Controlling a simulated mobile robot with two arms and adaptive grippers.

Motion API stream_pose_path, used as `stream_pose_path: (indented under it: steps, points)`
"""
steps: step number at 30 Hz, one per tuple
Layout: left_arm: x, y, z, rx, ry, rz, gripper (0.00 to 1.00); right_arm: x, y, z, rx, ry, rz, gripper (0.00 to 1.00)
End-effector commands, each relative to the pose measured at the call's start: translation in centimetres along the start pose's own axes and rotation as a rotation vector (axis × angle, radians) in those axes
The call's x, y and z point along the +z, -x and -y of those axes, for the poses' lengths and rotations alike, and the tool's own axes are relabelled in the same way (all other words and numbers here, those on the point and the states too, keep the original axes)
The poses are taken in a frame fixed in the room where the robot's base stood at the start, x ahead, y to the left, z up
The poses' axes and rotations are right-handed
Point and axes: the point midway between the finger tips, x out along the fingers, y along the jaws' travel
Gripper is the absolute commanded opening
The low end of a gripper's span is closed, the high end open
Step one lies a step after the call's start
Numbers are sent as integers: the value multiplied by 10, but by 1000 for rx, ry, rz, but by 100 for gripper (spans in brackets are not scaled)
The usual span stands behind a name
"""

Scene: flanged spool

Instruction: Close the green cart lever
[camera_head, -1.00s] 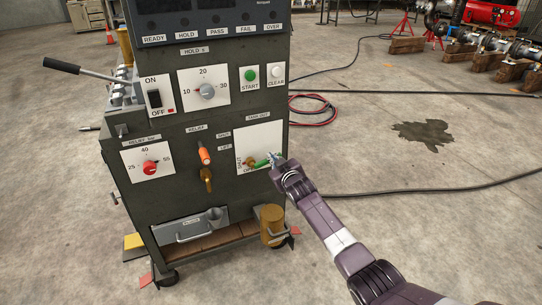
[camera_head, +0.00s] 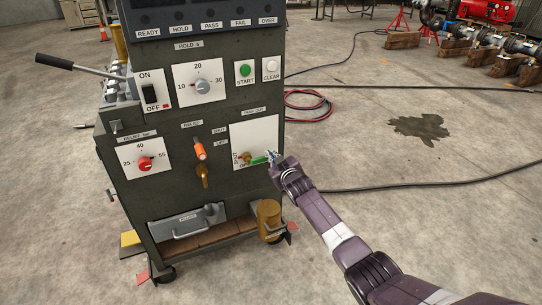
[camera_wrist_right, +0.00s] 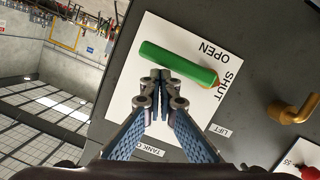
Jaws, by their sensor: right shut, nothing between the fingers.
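The green lever (camera_head: 259,160) is on the white plate at the right of the cart's front panel. It runs to the right from a brass pivot, and the plate carries the words SHUT and OPEN. In the right wrist view, the green lever (camera_wrist_right: 178,62) lies slanted across the plate, just beyond my fingertips. My right gripper (camera_head: 272,156) is at the free end of the lever and partly covers it. In the wrist view, the right gripper (camera_wrist_right: 161,78) has its fingers together with nothing between them. I cannot tell whether they touch the lever. My left gripper is not in view.
An orange-handled valve (camera_head: 200,150) and a red knob (camera_head: 145,164) sit left of the lever. A brass spout (camera_wrist_right: 294,109) shows in the wrist view. A brass cylinder (camera_head: 268,217) stands low on the cart. The floor right of the cart is mostly open, with cables (camera_head: 420,187).

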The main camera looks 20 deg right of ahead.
Motion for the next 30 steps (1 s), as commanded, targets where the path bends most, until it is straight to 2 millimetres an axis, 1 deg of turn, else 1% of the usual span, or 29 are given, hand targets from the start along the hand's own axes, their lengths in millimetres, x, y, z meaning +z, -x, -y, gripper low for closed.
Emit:
stream_pose_path:
  steps: [1,5,11,20,30]
  points:
    - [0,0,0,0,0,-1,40,4,0,0,0,1,6,0]
    - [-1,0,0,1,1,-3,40,4,2,0,-1,1,7,0]
    - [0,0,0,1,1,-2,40,4,15,1,-1,0,5,0]
    - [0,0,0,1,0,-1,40,2,51,0,-1,1,2,0]
    - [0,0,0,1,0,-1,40,1,98,0,0,1,1,0]
